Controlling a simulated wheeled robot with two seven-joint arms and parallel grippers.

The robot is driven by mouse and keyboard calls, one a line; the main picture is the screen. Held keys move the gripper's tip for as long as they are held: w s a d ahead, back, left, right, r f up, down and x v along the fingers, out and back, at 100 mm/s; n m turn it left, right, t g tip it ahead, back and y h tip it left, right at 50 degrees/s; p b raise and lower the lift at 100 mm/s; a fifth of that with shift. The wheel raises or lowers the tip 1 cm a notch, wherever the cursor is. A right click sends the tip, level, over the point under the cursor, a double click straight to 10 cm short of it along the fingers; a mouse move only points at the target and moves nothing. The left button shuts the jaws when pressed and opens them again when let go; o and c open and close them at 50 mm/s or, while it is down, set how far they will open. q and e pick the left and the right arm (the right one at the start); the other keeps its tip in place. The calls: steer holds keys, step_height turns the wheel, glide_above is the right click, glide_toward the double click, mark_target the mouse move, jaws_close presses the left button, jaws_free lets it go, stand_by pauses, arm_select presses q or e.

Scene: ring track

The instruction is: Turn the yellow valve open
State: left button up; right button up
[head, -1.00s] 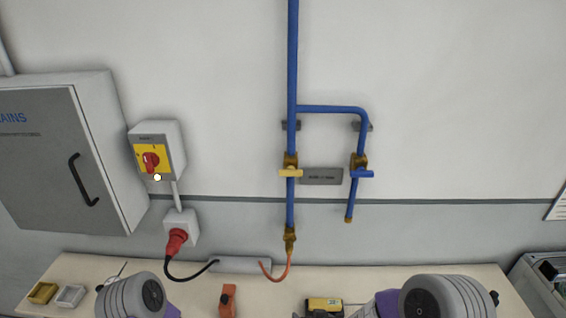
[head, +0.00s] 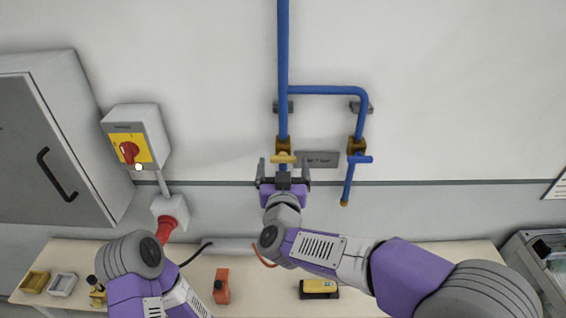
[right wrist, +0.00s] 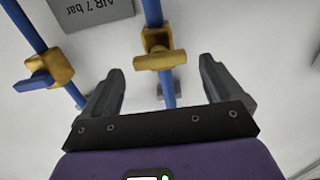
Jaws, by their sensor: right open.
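The yellow valve handle (head: 284,158) sits crosswise on the left blue vertical pipe, on a brass body. In the right wrist view the yellow handle (right wrist: 160,60) lies across the pipe, ahead of and between the two fingers. My right gripper (head: 284,170) is open just below the handle, its fingers pointing up on either side of the pipe. In the right wrist view the open fingers (right wrist: 160,85) hold nothing and appear apart from the handle. My left arm shows at the lower left, but its gripper is not in view.
A blue-handled valve (head: 359,158) is on the branch pipe to the right. A grey sign (head: 318,159) is between the valves. A switch box (head: 137,138) and grey cabinet (head: 50,145) are at left. The bench (head: 400,256) holds a yellow device (head: 319,287) and an orange tool (head: 221,286).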

steer(key=shift+w, duration=0.75)
steer(key=c, duration=1)
steer(key=shift+c, duration=0.2)
